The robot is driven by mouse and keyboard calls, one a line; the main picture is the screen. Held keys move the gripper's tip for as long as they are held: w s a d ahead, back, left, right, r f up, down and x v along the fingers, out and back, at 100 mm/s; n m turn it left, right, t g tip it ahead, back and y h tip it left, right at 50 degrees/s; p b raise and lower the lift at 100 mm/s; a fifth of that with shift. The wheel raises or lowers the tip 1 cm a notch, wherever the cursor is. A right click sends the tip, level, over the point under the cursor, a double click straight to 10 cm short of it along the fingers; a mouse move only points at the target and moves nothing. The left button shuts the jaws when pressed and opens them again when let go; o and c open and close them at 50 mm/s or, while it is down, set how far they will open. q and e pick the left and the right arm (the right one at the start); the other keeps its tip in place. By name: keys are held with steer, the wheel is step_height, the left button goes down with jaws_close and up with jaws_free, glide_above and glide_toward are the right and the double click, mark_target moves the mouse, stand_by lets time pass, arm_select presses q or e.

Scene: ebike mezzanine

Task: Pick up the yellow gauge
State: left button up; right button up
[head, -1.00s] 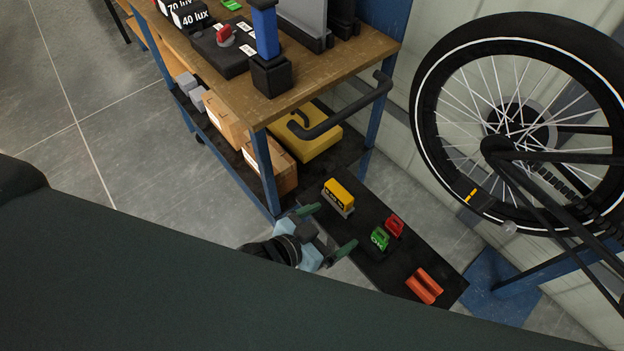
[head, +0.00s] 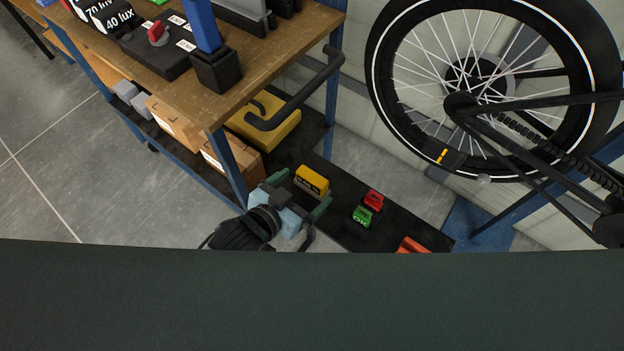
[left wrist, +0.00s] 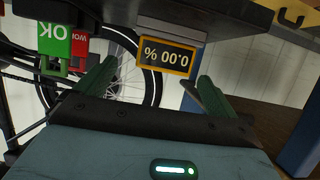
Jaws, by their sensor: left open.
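The yellow gauge (head: 312,180) sits upright on a dark low shelf board in the head view. In the left wrist view the gauge (left wrist: 167,56) shows its display, reading 0.00 %, upside down between the fingers. My left gripper (head: 302,198) is open, with its green-tipped fingers to either side of the gauge's front. Whether the fingers touch it, I cannot tell. My right gripper is not in view.
A green tag block (head: 362,216) and a red one (head: 373,200) stand right of the gauge, with an orange piece (head: 412,245) beyond. The workbench (head: 265,50) with a black handle (head: 300,95) rises behind left. A bicycle wheel (head: 480,75) stands to the right.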

mark_target(308, 181)
arm_select(q)
steer(key=x, duration=0.4)
steer(key=shift+w+a+r, duration=0.1)
steer(key=shift+w+r, duration=0.05)
steer(key=shift+w, duration=0.1)
steer(key=shift+w+d, duration=0.25)
steer(key=shift+w, duration=0.1)
steer(key=shift+c, duration=0.4)
steer(key=c, duration=1)
steer(key=shift+c, duration=0.2)
